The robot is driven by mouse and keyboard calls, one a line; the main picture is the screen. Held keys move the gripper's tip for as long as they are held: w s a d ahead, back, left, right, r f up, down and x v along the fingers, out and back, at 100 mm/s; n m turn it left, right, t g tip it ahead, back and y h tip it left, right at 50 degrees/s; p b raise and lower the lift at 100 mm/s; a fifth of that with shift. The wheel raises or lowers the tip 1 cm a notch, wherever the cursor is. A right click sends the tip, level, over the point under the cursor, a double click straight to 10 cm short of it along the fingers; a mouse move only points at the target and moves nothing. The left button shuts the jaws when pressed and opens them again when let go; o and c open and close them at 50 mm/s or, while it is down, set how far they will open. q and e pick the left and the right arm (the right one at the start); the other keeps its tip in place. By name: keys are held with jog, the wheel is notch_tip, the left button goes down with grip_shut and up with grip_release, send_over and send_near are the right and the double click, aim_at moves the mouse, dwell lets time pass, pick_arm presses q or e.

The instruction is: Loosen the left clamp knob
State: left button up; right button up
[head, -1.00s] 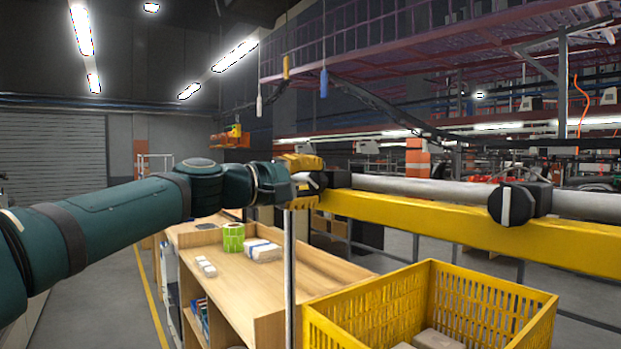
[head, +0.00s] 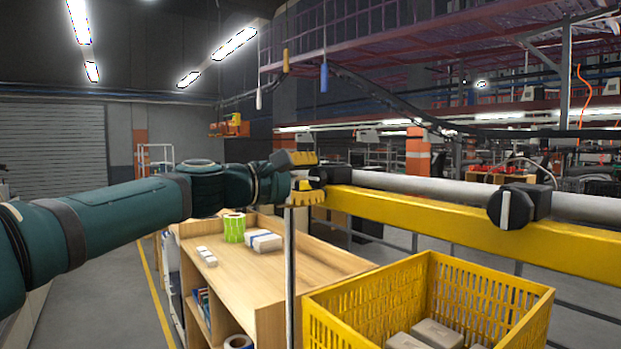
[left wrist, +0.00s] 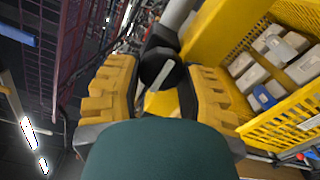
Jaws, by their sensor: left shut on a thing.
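The left clamp knob (head: 317,178) is black and round and sits at the left end of the yellow rail, partly hidden by my gripper. In the left wrist view the knob (left wrist: 157,68) shows a white stripe lying diagonally. My left gripper (head: 304,178) has its yellow fingers shut on the knob, one above and one below it in the head view. In the left wrist view the fingers stand on either side of it. My right gripper is in neither view.
A second black knob (head: 514,208) with an upright white stripe sits further right on the yellow rail (head: 430,217). A grey tube (head: 410,185) runs behind. Below are a yellow crate (head: 366,307) holding boxes and a wooden bench (head: 222,263). A thin post (head: 290,270) stands under my gripper.

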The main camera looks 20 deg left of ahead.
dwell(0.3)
pick_arm(q)
jog(key=o, duration=1.2)
jog(key=shift+d, duration=0.1)
jog(key=v, duration=1.2)
